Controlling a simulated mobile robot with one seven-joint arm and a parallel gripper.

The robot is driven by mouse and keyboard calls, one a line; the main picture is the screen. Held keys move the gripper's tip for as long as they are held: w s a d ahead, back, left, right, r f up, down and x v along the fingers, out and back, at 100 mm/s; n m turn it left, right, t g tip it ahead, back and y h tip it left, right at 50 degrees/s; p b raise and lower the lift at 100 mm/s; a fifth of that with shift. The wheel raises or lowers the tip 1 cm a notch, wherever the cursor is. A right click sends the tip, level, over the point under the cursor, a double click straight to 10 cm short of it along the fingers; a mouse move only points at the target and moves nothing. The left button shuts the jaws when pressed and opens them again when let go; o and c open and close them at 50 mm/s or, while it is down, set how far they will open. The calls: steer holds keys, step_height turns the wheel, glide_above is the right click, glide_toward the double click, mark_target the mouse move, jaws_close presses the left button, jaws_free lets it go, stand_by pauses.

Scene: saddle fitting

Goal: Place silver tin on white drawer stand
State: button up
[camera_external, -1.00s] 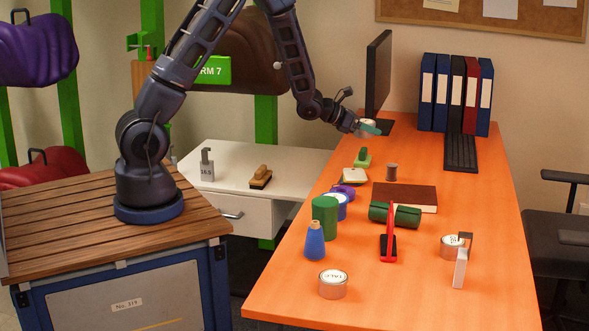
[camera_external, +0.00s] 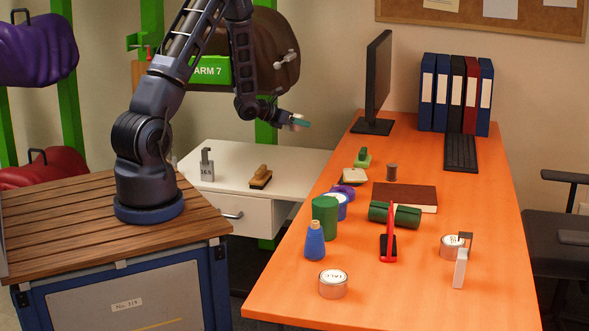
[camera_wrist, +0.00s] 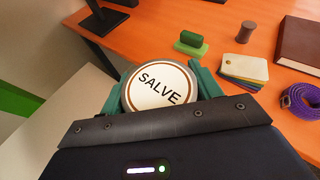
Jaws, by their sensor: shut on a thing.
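My gripper (camera_external: 299,123) is shut on a round silver tin, whose lid reads "SALVE" in the wrist view (camera_wrist: 158,88). In the external view the tin is mostly hidden by the gripper. I hold it in the air, near the gap between the orange table and the white drawer stand (camera_external: 225,155). The stand is low, with a drawer and handle at its front. Two other silver tins stand on the orange table, one at the front (camera_external: 333,285) and one at the right (camera_external: 451,247).
The stand's top has bare room right of the brush. A brown saddle (camera_external: 275,60) hangs behind my arm.

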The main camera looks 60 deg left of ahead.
steer(key=s+a+f+n+y, duration=0.1)
steer(key=s+a+f, duration=0.1)
steer(key=s+a, duration=0.7)
steer(key=s+a+f+n+y, duration=0.15)
steer(key=s+a, duration=0.35)
steer(key=a, duration=0.8)
steer(key=s+a+f+y, duration=0.1)
steer(key=s+a+f, duration=0.2)
steer(key=s+a, duration=0.6)
steer(key=m+h, duration=0.2)
steer(key=h, duration=0.1)
glide_above(240, 165)
step_height(240, 165, down, 3)
steer(key=f, duration=1.9)
steer(key=shift+w+a+f, duration=0.1)
steer(key=shift+a+f, duration=0.15)
steer(key=shift+a, duration=0.05)
steer(key=shift+f, duration=0.1)
steer(key=o, duration=1.1)
